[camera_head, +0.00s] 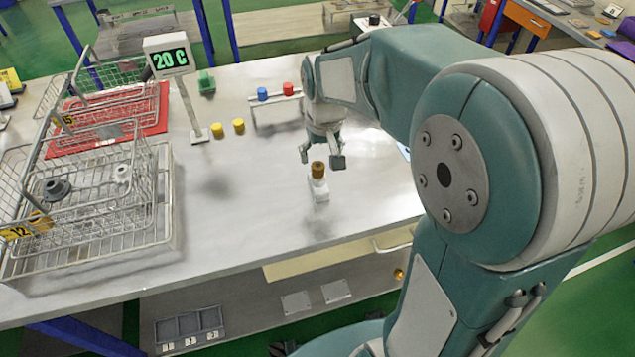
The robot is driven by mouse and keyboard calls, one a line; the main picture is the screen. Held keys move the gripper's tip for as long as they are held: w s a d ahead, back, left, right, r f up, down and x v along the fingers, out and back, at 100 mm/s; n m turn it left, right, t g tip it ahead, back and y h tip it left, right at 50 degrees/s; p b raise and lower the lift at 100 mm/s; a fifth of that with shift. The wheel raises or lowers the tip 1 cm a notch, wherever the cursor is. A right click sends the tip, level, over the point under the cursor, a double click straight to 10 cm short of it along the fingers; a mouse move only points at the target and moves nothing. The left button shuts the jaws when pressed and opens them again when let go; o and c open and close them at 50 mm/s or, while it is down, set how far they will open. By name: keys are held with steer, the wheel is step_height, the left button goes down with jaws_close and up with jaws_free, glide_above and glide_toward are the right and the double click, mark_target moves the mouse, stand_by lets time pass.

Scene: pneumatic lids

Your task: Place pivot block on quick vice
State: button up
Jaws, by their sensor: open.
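My gripper (321,159) is open, fingers pointing down, above the near middle of the metal table. Just under and between its fingertips is a small brown-gold cylindrical piece (318,170). That piece sits on a small white block-like base (320,189) on the table. I cannot tell whether the fingers touch it. A small green device (207,82) at the back of the table may be the quick vice. Which piece is the pivot block I cannot tell for sure.
A "20 C" display (168,57) stands on a post. Wire baskets (168,200) fill the left side. The table's front middle is clear.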

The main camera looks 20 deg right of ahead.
mark_target(319, 167)
steer(key=f, duration=0.6)
steer(key=shift+w+a+f, duration=0.1)
steer(key=shift+a+f, duration=0.1)
steer(key=shift+a, duration=0.1)
jaws_close()
